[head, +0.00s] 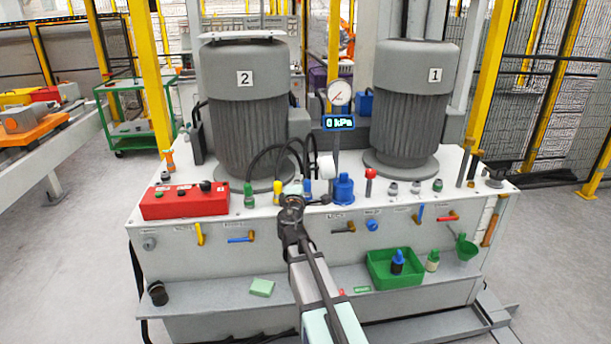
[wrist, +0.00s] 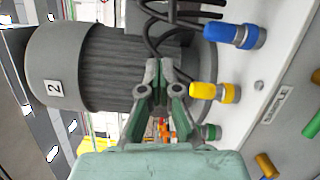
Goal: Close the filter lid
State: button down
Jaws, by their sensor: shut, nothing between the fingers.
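A blue filter-like housing (head: 343,190) stands on the white top of the machine, right of my gripper. A white round part (head: 325,166) stands tilted up just behind and left of it; I cannot tell for certain whether this is the filter lid. My gripper (head: 291,203) is in front of the machine's top edge, near the yellow-capped fitting (head: 279,191). In the wrist view my gripper (wrist: 164,68) is shut and empty, with the yellow cap (wrist: 204,91) beside its fingers. The filter housing does not clearly show in the wrist view.
Motor 2 (head: 249,115) and motor 1 (head: 411,105) stand on the machine. Black hoses (head: 268,150) arch behind my gripper. A gauge (head: 339,93) stands above a display reading 0 kPa. A red control box (head: 185,201) is at left; a green tray (head: 394,281) sits on the lower shelf.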

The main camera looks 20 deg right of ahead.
aim_at(320, 169)
jog(key=w+d+r+p, duration=0.1)
jog(key=w+d+p, duration=0.1)
jog(key=w+d, duration=0.5)
jog(key=shift+d, duration=0.65)
jog(key=shift+r+p, duration=0.1)
jog(key=shift+p, duration=0.25)
